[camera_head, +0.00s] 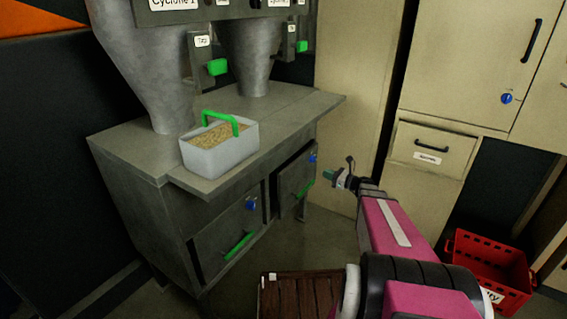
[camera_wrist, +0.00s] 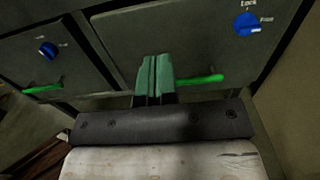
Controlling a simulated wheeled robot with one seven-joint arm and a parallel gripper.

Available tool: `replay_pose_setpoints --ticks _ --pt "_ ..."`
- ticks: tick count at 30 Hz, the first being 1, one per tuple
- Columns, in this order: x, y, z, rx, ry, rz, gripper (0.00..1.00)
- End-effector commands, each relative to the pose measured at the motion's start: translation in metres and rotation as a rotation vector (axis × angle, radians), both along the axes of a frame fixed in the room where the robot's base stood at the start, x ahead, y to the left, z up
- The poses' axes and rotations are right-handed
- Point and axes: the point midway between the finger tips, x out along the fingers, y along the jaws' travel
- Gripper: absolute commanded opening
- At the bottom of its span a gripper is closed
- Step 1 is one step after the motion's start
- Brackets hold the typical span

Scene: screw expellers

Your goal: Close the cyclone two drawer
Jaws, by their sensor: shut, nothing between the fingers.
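The cyclone two drawer (camera_head: 292,183) is the right-hand grey front in the cabinet below the second cyclone. It appears to stand slightly out from the cabinet face. It has a green bar handle (camera_head: 304,190) and a blue lock knob (camera_head: 312,158). In the wrist view the drawer front (camera_wrist: 190,40) fills the upper middle, with its green handle (camera_wrist: 200,79) and blue knob (camera_wrist: 247,23). My gripper (camera_head: 329,175) is just right of this drawer in the head view. Its green fingertips (camera_wrist: 154,75) are shut and empty, overlapping the handle's left part; contact cannot be told.
The left drawer (camera_head: 222,240) has its own green handle and blue knob. A grey bin of grain (camera_head: 215,157) with a green handle sits on the counter (camera_head: 278,112). A beige cabinet (camera_head: 470,75) and a red crate (camera_head: 490,272) stand right. A brown slatted item (camera_head: 303,296) is low front.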

Motion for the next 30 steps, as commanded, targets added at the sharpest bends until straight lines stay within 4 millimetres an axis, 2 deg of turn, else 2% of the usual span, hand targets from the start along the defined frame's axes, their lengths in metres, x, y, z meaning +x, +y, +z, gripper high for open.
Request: replay_pose_setpoints --ticks 1,3,8,24,30 --pt "-0.007 -0.006 0.001 0.0 0.0 -0.006 0.0" --pt "-0.01 -0.009 0.001 0.0 0.0 -0.008 0.0" --pt "-0.002 -0.001 0.0 0.0 0.0 -0.007 0.0" --pt "0.055 0.077 0.0 0.0 0.0 -0.007 0.0" --pt "0.069 0.096 0.0 0.0 0.0 -0.008 0.0"
